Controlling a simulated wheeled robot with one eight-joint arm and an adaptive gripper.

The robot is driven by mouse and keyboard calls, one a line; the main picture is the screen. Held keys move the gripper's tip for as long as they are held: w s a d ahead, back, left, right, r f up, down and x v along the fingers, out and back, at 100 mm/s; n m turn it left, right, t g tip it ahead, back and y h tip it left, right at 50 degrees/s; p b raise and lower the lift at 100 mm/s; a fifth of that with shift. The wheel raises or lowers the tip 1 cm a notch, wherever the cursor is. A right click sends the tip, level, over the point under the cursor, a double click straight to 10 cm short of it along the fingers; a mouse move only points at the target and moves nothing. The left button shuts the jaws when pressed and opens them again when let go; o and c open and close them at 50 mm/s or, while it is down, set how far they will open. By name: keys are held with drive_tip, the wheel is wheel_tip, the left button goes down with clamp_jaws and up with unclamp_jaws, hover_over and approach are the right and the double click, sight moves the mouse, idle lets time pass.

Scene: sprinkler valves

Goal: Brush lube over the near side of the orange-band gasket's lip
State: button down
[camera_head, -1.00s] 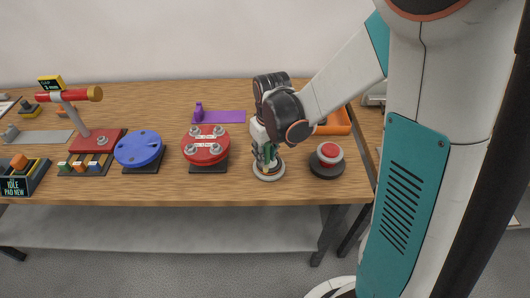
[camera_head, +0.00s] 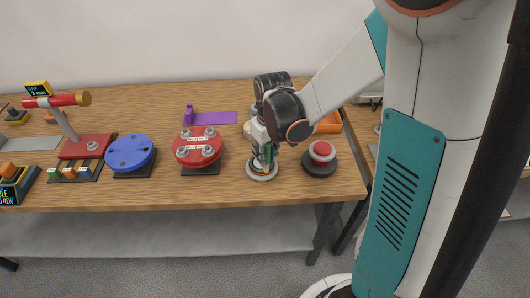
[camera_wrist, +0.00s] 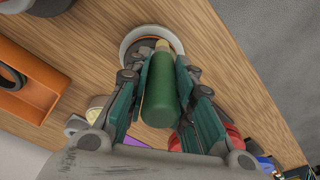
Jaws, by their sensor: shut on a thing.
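My gripper (camera_head: 264,155) points down over a pale round dish (camera_head: 262,175) near the table's front edge. In the wrist view my gripper (camera_wrist: 159,72) is shut on a green cylindrical handle (camera_wrist: 159,98), which I take to be the lube brush. The handle's tan far end overlaps the dish rim (camera_wrist: 128,45). Inside the dish an orange band, which I take to be the gasket (camera_wrist: 149,43), shows partly. The handle and fingers hide much of it. I cannot tell whether the brush tip touches the lip.
A red button on a dark base (camera_head: 320,157) stands close right of the dish. A red bolted disc (camera_head: 198,147) and a blue disc (camera_head: 130,153) stand to the left. An orange tray (camera_wrist: 36,98) lies behind. A purple plate (camera_head: 212,118) lies further back.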

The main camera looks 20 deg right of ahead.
drive_tip(key=shift+a, duration=0.1)
drive_tip(key=shift+w+a, duration=0.2)
drive_tip(key=shift+a, duration=0.35)
drive_tip(key=shift+w+a, duration=0.2)
drive_tip(key=shift+a, duration=0.35)
drive_tip(key=shift+d, duration=0.1)
drive_tip(key=shift+s+d, duration=0.2)
drive_tip(key=shift+d, duration=0.35)
drive_tip(key=shift+s+d, duration=0.2)
drive_tip(key=shift+d, duration=0.35)
drive_tip(key=shift+a, duration=0.1)
drive_tip(key=shift+w+a, duration=0.2)
drive_tip(key=shift+a, duration=0.35)
drive_tip(key=shift+w+a, duration=0.2)
drive_tip(key=shift+a, duration=0.35)
drive_tip(key=shift+d+b, duration=0.15)
drive_tip(key=shift+b, duration=0.15)
